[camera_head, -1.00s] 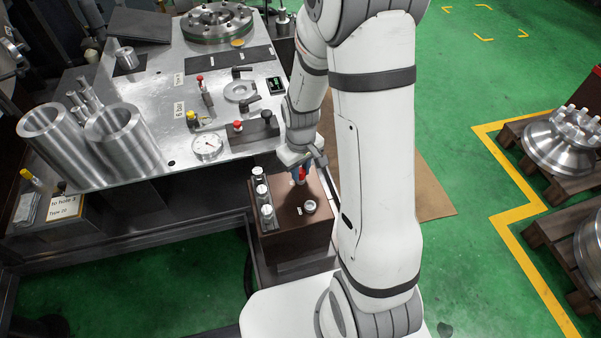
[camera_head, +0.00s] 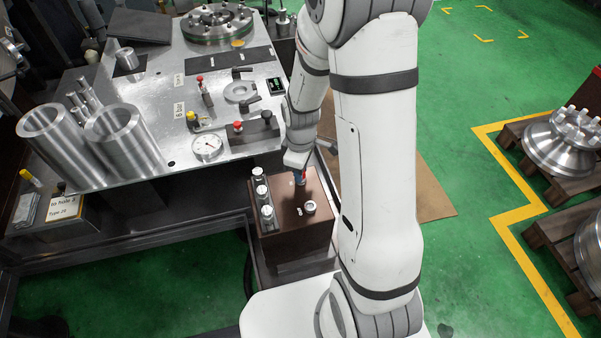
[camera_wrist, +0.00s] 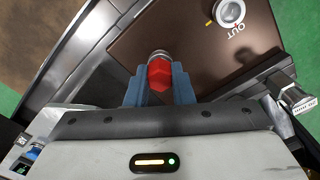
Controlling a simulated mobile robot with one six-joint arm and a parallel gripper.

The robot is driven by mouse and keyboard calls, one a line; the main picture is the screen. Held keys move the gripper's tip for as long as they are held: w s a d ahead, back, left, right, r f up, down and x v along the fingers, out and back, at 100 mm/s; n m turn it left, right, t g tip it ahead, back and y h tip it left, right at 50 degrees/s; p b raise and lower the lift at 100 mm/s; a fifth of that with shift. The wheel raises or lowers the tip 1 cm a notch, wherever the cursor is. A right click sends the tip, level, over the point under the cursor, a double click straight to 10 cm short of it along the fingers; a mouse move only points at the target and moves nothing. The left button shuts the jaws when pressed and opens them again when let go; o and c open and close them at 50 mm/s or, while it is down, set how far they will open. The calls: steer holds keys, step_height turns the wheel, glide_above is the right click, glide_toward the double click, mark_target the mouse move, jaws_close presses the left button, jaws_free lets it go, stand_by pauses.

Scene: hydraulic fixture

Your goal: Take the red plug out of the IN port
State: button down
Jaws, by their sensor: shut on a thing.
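The red plug (camera_wrist: 160,74) has a hex head and sits between the two blue fingers of my gripper (camera_wrist: 160,88) in the wrist view. The gripper is shut on it. A silver collar (camera_wrist: 158,55) shows just past the plug; I cannot tell whether the plug is still seated in the IN port, whose label is hidden. In the head view my gripper (camera_head: 299,177) points down over the top of the brown block (camera_head: 285,225), and the plug is mostly hidden by the fingers. The OUT port (camera_wrist: 230,12) has a silver round fitting, which also shows in the head view (camera_head: 309,207).
Several silver fittings (camera_head: 262,193) stand along the block's left edge.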

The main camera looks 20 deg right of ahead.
steer(key=shift+r+p, duration=1.8)
steer(key=shift+r, duration=0.6)
